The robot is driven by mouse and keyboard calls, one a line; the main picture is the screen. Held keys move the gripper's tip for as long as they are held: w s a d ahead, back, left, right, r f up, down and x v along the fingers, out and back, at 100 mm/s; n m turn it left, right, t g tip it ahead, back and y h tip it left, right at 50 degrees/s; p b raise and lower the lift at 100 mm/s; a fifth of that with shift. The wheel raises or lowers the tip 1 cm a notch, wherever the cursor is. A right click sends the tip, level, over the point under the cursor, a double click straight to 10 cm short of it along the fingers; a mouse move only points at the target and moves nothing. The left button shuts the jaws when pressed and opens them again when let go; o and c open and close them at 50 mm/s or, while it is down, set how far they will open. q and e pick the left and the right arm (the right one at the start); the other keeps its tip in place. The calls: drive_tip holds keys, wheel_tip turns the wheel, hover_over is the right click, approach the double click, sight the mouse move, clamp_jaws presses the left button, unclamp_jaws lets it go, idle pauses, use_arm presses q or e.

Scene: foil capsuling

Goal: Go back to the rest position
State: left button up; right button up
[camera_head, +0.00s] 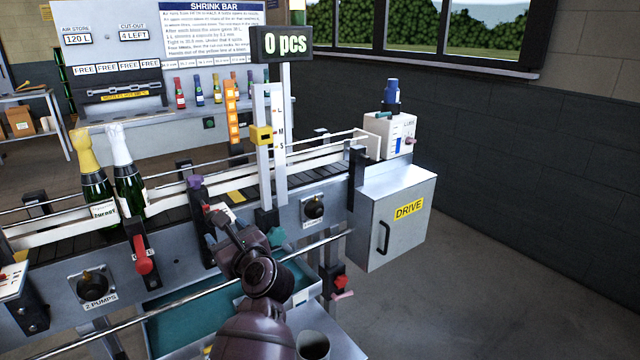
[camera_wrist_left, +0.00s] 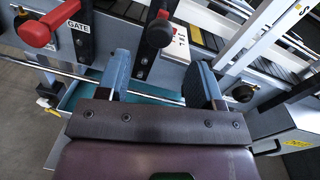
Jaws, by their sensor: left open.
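My left arm comes into the head view from the bottom middle, with its left gripper (camera_head: 243,230) in front of the conveyor's near side. In the left wrist view the left gripper (camera_wrist_left: 160,86) is open, its two blue fingers apart with nothing held between them. My right gripper is in neither view.
Two bottles, gold-topped (camera_head: 93,185) and white-topped (camera_head: 127,175), stand on the conveyor (camera_head: 70,250) at left. A post with a counter sign (camera_head: 282,44) rises behind the gripper. A drive box (camera_head: 395,215) stands at right. The floor (camera_head: 500,300) at right is clear.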

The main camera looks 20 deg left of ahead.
use_arm(q)
drive_tip(key=s+d+f+n+h, duration=0.2)
drive_tip(key=s+f+n+h, duration=0.5)
drive_tip(key=s+f+n, duration=0.4)
drive_tip(key=s+d+f+n+h, duration=0.3)
drive_tip(key=s+f+n+h, duration=0.4)
drive_tip(key=s+f, duration=1.1)
drive_tip(key=s+n, duration=0.1)
drive_tip(key=n, duration=0.3)
drive_tip(key=shift+d+h, duration=0.3)
drive_tip(key=shift+d, duration=0.05)
idle(0.8)
